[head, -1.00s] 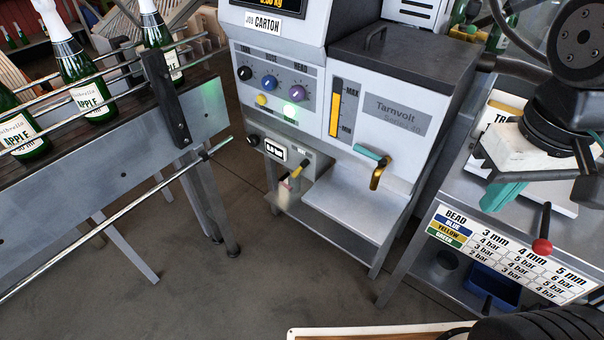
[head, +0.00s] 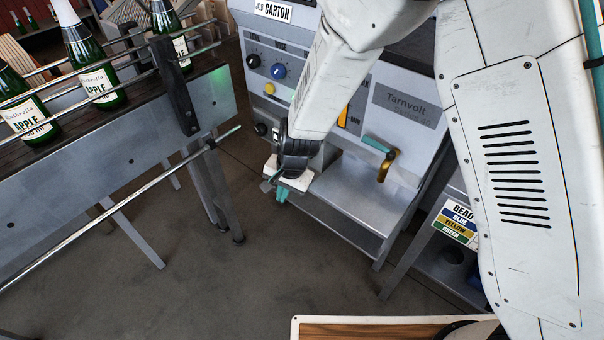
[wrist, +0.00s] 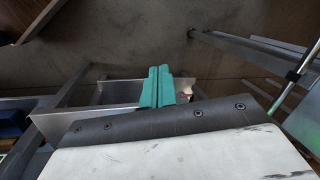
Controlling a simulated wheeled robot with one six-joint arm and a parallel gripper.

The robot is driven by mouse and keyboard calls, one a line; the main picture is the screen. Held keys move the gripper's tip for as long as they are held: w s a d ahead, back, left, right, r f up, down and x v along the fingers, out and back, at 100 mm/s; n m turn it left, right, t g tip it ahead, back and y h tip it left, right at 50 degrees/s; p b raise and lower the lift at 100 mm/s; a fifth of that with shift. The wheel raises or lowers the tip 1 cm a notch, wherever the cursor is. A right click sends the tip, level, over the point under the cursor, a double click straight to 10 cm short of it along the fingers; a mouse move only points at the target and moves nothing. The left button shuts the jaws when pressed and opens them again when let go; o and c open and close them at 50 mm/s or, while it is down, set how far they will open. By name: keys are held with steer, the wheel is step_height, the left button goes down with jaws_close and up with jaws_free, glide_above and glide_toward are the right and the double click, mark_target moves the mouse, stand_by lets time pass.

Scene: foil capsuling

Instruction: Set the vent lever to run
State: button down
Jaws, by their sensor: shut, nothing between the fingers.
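My gripper (head: 282,196) is in front of the lower left of the Tarnvolt machine, by the small lever and gauge panel. Its teal fingers (wrist: 156,86) are shut together with nothing between them. The small yellow lever on that panel, probably the vent lever, is hidden behind my gripper in the head view, so its setting cannot be read. In the wrist view a small pale, reddish thing (wrist: 186,91) shows just right of the fingers; I cannot tell whether it is part of the lever or whether they touch.
A conveyor (head: 110,150) with green bottles is at the left. A bead chart (head: 455,222) hangs on the bench at the right. Open floor lies in front.

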steer(key=w+a+f+m+t+h, duration=0.2)
steer(key=w+f+m+t, duration=0.3)
steer(key=f, duration=0.8)
steer(key=w+a+f+m+t+h, duration=0.1)
steer(key=a+f+m+t, duration=0.25)
steer(key=f+m, duration=0.65)
steer(key=w+d+r+m+t+h, duration=0.2)
steer(key=d+r+m+t+h, duration=0.45)
steer(key=m+t+h, duration=0.2)
steer(key=w+a+x, duration=0.1)
steer(key=a+x, duration=0.1)
steer(key=x, duration=1.1)
steer(key=shift+a+m+y, duration=0.2)
steer(key=shift+m+y, duration=0.15)
steer(key=shift+f, duration=0.1)
